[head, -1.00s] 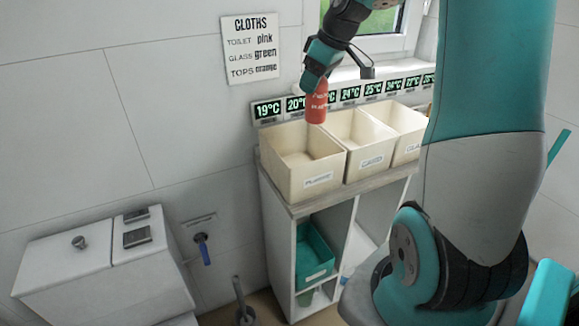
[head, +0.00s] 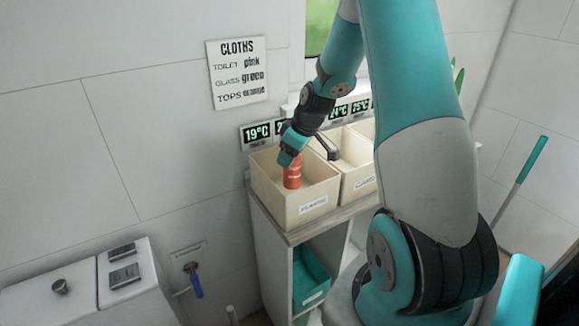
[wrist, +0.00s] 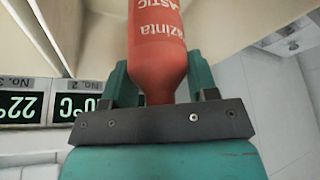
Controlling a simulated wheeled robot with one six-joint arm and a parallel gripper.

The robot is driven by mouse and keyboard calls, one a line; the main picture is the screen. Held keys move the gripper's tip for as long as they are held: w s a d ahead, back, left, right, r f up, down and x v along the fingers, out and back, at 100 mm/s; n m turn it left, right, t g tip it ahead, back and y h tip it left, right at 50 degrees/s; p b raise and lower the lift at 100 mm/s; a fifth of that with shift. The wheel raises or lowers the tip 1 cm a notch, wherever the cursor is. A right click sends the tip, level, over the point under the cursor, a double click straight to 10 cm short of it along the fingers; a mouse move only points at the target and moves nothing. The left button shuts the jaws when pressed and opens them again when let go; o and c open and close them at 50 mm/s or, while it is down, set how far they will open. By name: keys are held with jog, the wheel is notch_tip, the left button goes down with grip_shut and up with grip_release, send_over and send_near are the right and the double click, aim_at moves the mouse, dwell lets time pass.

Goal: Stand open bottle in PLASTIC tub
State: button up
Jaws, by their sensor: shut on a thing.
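The red bottle (head: 292,174) is upright inside the cream tub labelled as plastic (head: 268,196), the leftmost tub on the cart. My gripper (head: 291,157) is above the tub and shut on the bottle's upper end. In the wrist view the bottle (wrist: 157,45) sits between the teal fingers, with white lettering including "ASTIC" on it. Its far end runs past the picture edge. I cannot tell whether its base touches the tub floor.
A second cream tub (head: 361,184) stands right beside the first. Number displays (head: 257,132) line the wall behind. A teal bin (head: 311,287) sits on the shelf below. A toilet cistern (head: 85,290) is at the lower left, and a cloths sign (head: 238,73) hangs above.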

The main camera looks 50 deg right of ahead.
aim_at(290, 169)
jog(key=shift+f, duration=2.3)
jog(key=shift+f, duration=0.2)
jog(key=o, duration=0.9)
jog(key=shift+r, duration=0.1)
jog(key=shift+r, duration=0.1)
